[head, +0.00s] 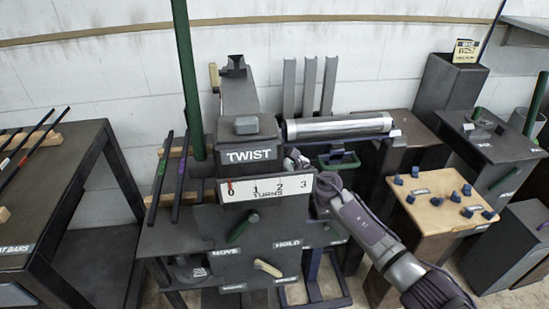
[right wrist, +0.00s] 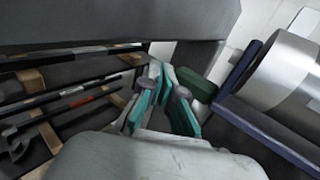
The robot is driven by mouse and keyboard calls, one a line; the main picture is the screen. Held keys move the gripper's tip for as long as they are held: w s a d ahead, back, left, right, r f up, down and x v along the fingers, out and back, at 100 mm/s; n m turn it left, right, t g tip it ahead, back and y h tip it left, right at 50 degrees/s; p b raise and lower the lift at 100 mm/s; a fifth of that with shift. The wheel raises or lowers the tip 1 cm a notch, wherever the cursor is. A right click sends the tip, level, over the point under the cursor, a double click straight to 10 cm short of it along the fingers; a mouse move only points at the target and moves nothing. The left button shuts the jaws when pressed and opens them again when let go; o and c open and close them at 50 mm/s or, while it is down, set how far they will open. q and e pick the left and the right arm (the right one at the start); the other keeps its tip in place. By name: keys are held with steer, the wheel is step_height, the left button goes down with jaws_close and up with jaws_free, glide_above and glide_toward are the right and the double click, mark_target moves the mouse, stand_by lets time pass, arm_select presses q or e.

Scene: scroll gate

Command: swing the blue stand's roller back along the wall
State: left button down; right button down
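The silver roller (head: 338,126) lies level in a dark cradle near the wall, right of the TWIST machine (head: 250,155). Its shiny end fills the right of the right wrist view (right wrist: 280,75). Dark blue stand legs (head: 313,275) show below it, and blue stand bars (right wrist: 270,130) sit beside it in the right wrist view. My right gripper (head: 296,160) reaches in behind the TURNS scale, partly hidden, left of and below the roller and apart from it. Its teal-padded fingers (right wrist: 168,98) are close together; whether a gap remains is unclear. My left gripper is out of view.
A white TURNS scale (head: 268,189) fronts the machine. A green tray (head: 338,160) is under the roller. A green pole (head: 187,80) and rod racks stand left. A wooden-topped table with blue knobs (head: 440,200) stands right. Upright grey channels (head: 309,85) are behind the roller.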

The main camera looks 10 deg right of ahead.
steer(key=v, duration=1.2)
steer(key=s+d+f+m+g+h+p, duration=0.1)
steer(key=s+d+f+m+h, duration=0.25)
steer(key=f+m, duration=0.5)
steer(key=s+d+f+m+h+p, duration=0.15)
steer(key=d+f+m, duration=0.35)
steer(key=f, duration=0.6)
steer(key=s+d+f+m+g+h, duration=0.1)
steer(key=s+d+f+m+h, duration=0.15)
steer(key=f+m, duration=0.65)
steer(key=s+d+f+m+g+h+p, duration=0.1)
steer(key=s+f+m+g+h, duration=0.15)
steer(key=s+f+m, duration=0.65)
steer(key=s+d+f+m+g+h+p, duration=0.1)
steer(key=s+f+m+g, duration=0.25)
steer(key=s+f, duration=1.05)
steer(key=s+a+f+m+g, duration=0.1)
steer(key=s+m+g, duration=0.1)
steer(key=s, duration=0.9)
steer(key=s+a+m+g, duration=0.2)
steer(key=s+m+g, duration=0.1)
steer(key=s, duration=0.9)
steer(key=shift+s+f+m+p, duration=0.2)
steer(key=shift+f+m+p, duration=0.25)
steer(key=shift+m, duration=0.15)
steer(key=shift+a, duration=0.1)
